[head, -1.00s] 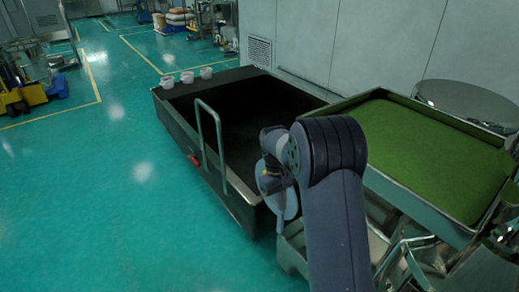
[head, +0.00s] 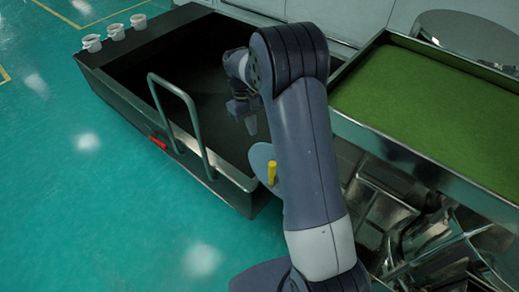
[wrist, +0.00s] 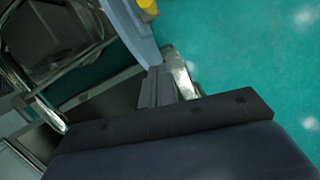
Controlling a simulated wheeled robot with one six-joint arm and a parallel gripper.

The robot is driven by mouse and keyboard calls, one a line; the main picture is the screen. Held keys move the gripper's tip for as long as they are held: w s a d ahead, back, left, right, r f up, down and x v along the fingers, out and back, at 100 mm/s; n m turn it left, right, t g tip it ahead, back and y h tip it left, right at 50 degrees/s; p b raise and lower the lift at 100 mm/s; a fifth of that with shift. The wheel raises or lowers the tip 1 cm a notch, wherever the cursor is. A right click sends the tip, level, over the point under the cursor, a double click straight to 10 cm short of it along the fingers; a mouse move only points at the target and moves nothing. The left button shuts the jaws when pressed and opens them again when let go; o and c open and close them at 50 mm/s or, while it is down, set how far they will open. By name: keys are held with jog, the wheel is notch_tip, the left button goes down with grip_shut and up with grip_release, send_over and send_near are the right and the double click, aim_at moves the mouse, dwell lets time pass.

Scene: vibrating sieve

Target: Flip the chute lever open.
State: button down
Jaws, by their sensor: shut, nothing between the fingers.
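The chute lever is a short yellow handle (head: 271,172) on a pale blue-grey plate (head: 260,158), just left of my arm in the head view. The lever's yellow end (wrist: 148,6) also shows at the top edge of the wrist view, beside the blue-grey plate (wrist: 132,28). My gripper (head: 250,127) points down above and slightly left of the lever in the head view, apart from it. In the wrist view my gripper (wrist: 158,80) is shut and empty, with its fingers near the plate's lower end. My arm may hide part of the plate.
A dark open-topped cart (head: 165,55) with a metal handle (head: 185,120) stands left of the plate. White cups (head: 115,32) sit on its far rim. The sieve tray (head: 425,95) with green material is at right, above metal framework. Green floor (head: 90,210) is clear at left.

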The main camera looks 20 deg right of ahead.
aim_at(273, 173)
jog(key=shift+s+f, duration=0.1)
dwell(0.3)
jog(key=s+d+f+p, duration=0.1)
jog(key=s+d+f, duration=0.1)
jog(key=s+f, duration=0.3)
jog(key=shift+x, duration=2.3)
jog(key=shift+w+d, duration=0.1)
jog(key=shift+d, duration=0.05)
